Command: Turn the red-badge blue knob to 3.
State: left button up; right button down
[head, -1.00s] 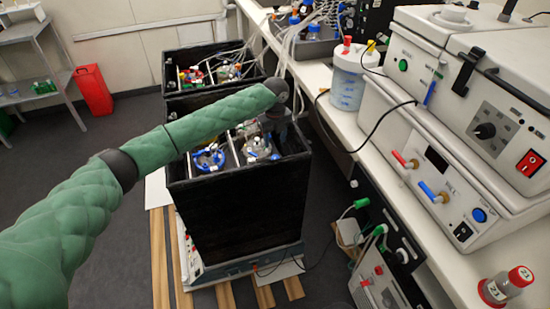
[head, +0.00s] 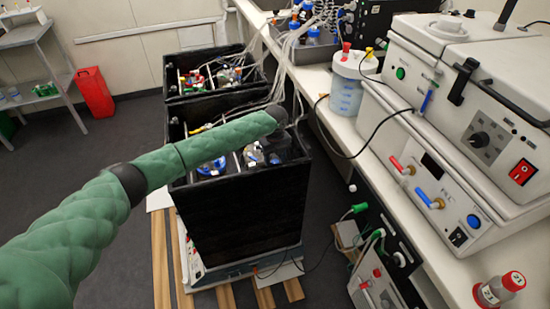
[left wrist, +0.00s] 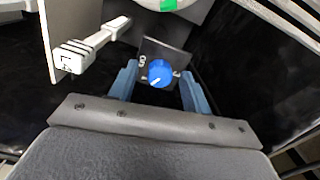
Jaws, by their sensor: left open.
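A blue knob (left wrist: 160,72) with a white pointer line sits on a small dark plate (left wrist: 178,58) in the left wrist view. The pointer aims down and left. A white digit, too small to read surely, shows left of the knob. No red badge is visible here. My left gripper (left wrist: 158,90) is open, its blue fingers on either side of the knob; I cannot tell whether they touch it. In the head view my left gripper (head: 275,158) reaches down into the nearer black box (head: 245,210), mostly hidden by its own wrist. The knob is hidden there.
A white lever-like part (left wrist: 95,42) juts out left of the knob, and a green patch (left wrist: 165,3) lies above. Black walls surround the gripper. A second black box (head: 212,92) stands behind, and a bench (head: 425,205) with instruments runs along the right.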

pick_arm(q)
jog(key=c, duration=1)
jog(key=n+p, duration=0.4)
jog(key=n, duration=0.4)
jog(key=shift+s+r+n, duration=0.1)
jog(key=shift+r+n, duration=0.05)
jog(key=shift+n, duration=0.15)
jog(key=n+p, duration=0.4)
jog(key=n, duration=0.2)
pick_arm(e)
jog(key=s+d+f+t, duration=0.1)
jog(key=s+d+f, duration=0.2)
jog(key=f, duration=0.5)
jog(key=s+d+f, duration=0.3)
jog(key=f, duration=0.5)
pick_arm(q)
jog(key=n+p, duration=0.4)
jog(key=n, duration=0.3)
jog(key=shift+s+n, duration=0.1)
jog(key=shift+n, duration=0.3)
jog(key=shift+n+p, duration=0.4)
jog(key=shift+n, duration=0.4)
pick_arm(e)
jog(key=s+d+f, duration=0.2)
jog(key=s, duration=1)
jog(key=shift+g+h, duration=0.3)
jog(key=shift+g, duration=0.1)
jog(key=shift+w+a, duration=0.1)
jog(key=shift+w, duration=0.05)
